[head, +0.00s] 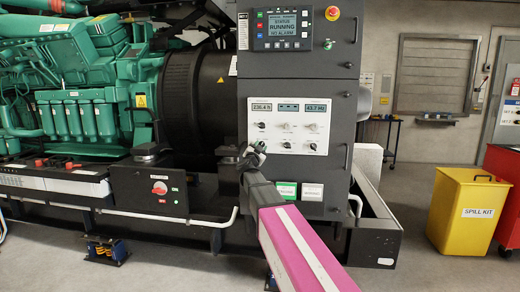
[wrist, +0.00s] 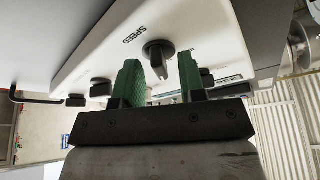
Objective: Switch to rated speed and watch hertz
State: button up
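The speed knob (wrist: 158,52) is a dark rotary knob on a white panel, marked SPEED in the wrist view. My gripper (wrist: 162,82) is open, its green fingers apart on either side below the knob. I see no contact with it. In the head view my gripper (head: 256,147) is at the lower left of the white switch panel (head: 290,138) and covers part of it. The hertz meter (head: 317,108) at the panel's upper right reads about 43.7 Hz. The controller screen (head: 283,29) above reads RUNNING, NO ALARM.
Other knobs (head: 308,126) sit on the same panel. A red emergency stop (head: 332,13) is at the cabinet's top right. The green engine (head: 80,90) stands left. A yellow spill kit bin (head: 468,212) stands right, with clear floor before it.

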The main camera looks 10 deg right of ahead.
jog(key=shift+s, duration=0.1)
jog(key=v, duration=1)
jog(key=shift+s+a+f, duration=0.15)
jog(key=shift+s+a, duration=0.1)
jog(key=shift+f, duration=0.1)
